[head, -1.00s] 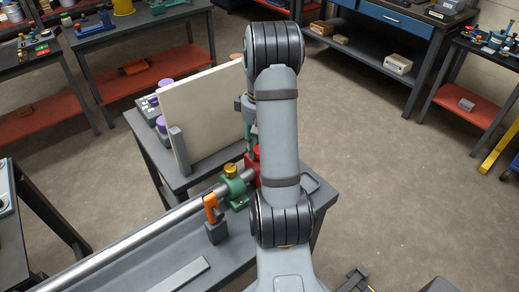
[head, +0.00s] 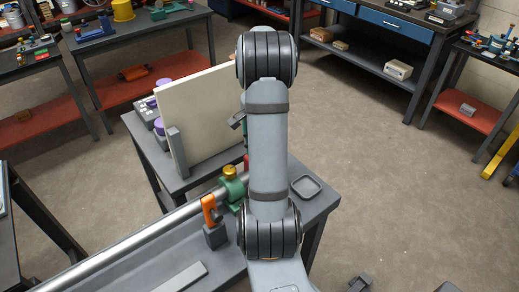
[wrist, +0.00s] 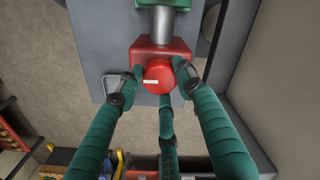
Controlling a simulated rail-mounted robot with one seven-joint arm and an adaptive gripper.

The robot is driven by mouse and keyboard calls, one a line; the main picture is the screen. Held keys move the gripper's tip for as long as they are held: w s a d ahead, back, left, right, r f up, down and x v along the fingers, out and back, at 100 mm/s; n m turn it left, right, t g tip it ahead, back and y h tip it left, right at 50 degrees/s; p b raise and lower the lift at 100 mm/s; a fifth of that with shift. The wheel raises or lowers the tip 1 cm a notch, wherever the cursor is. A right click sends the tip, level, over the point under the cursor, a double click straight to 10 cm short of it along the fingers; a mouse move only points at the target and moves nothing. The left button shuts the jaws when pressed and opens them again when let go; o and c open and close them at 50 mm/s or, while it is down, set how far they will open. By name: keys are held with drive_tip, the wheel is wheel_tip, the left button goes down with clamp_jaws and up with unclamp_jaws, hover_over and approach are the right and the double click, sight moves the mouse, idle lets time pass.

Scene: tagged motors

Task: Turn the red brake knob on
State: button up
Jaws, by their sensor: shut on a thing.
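The red brake knob (wrist: 158,77) is in the middle of the wrist view, round, with a small pale mark on its face. It sits on a red block (wrist: 162,46) at the end of a metal shaft. In the head view my arm hides the knob and most of the gripper.
In the head view, a green support with a yellow knob (head: 229,172) and an orange lever (head: 209,207) stand along the metal rod (head: 140,235). A pale upright panel (head: 200,113) stands behind. A shallow grey tray (head: 306,187) lies right of my arm.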

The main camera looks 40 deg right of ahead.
idle(0.4)
drive_tip(key=o, duration=1.1)
drive_tip(key=shift+o, duration=0.4)
wheel_tip(320, 180, up, 12)
drive_tip(key=shift+f, duration=0.15)
wheel_tip(320, 180, down, 12)
drive_tip(key=shift+r, duration=0.15)
idle(0.3)
